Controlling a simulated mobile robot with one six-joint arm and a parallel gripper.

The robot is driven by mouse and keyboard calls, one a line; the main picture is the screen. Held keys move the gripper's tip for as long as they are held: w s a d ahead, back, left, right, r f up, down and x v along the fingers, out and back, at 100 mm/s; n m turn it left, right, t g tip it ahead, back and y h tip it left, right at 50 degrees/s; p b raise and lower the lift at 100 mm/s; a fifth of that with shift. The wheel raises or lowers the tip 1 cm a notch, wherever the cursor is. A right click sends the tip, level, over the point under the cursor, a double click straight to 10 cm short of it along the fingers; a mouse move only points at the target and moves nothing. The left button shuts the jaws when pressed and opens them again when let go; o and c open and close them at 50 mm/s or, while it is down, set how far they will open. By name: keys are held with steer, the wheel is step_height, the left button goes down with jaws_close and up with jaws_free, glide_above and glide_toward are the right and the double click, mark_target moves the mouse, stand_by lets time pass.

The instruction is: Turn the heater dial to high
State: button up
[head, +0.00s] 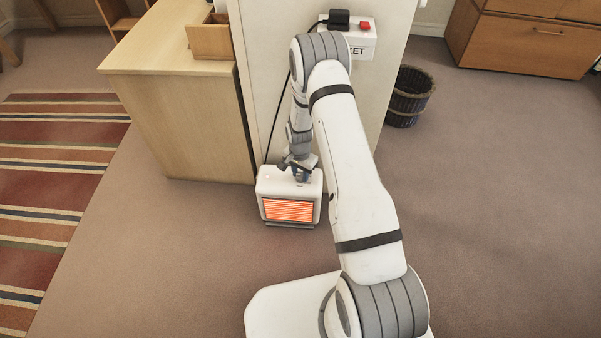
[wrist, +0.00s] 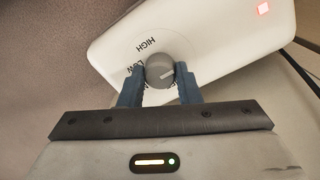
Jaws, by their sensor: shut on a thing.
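The white heater (head: 263,187) stands on the floor against the white panel, its front grille (head: 288,210) glowing orange. In the wrist view its white top (wrist: 215,42) carries a round grey dial (wrist: 158,66). The words HIGH and LOW are printed to the dial's upper left and left; lettering below LOW is partly hidden by a finger. A pale mark on the dial lies toward its right side, away from HIGH and LOW. My gripper (wrist: 160,84) is shut on the dial, one blue finger on each side; it also shows above the heater in the head view (head: 301,176).
A small red light (wrist: 264,9) is lit on the heater top. A wooden desk (head: 190,110) stands close on the left. A socket box (head: 358,47) with a black plug and red switch is on the panel. A dark cord hangs beside it.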

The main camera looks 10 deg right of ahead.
mark_target(300, 174)
steer(key=shift+w, duration=0.1)
steer(key=o, duration=1)
steer(key=shift+r, duration=0.1)
step_height(300, 174, up, 8)
steer(key=p, duration=0.2)
steer(key=shift+p, duration=0.35)
steer(key=shift+f, duration=0.2)
